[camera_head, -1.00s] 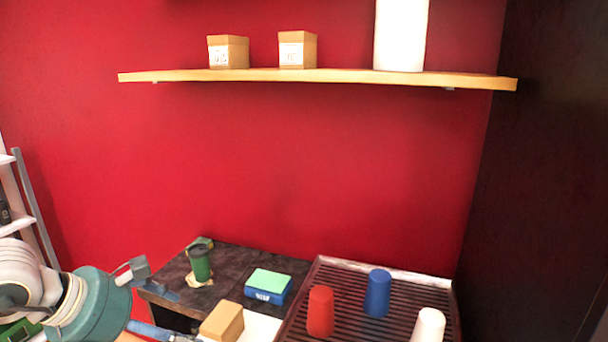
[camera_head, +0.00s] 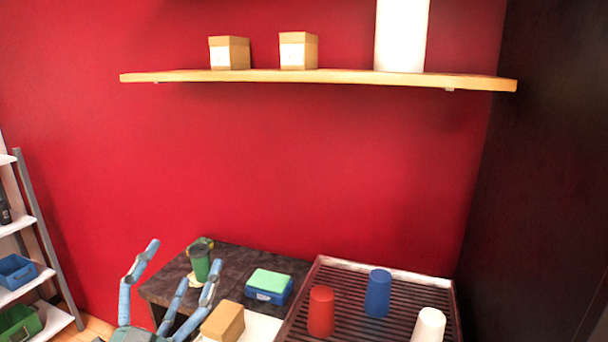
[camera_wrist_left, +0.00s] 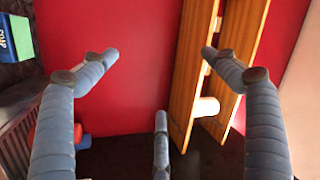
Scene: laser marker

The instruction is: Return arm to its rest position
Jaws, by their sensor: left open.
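My left gripper (camera_head: 183,264) rises from the lower left in the head view, its blue-grey fingers spread and pointing up. It is open with nothing between the fingers. It stands in front of the left part of the dark table. The left wrist view also shows the open gripper (camera_wrist_left: 159,75), with the red wall and the wooden shelf (camera_wrist_left: 190,75) beyond it. The rest of my left arm is below the head view. My right gripper is in neither view.
The dark table (camera_head: 165,287) holds a green cup (camera_head: 200,265) and a blue box (camera_head: 270,287) with a green top. A cardboard box (camera_head: 224,321) is near the fingers. A slatted tray (camera_head: 345,290) holds red, blue and white cups. A rack (camera_head: 45,235) stands left.

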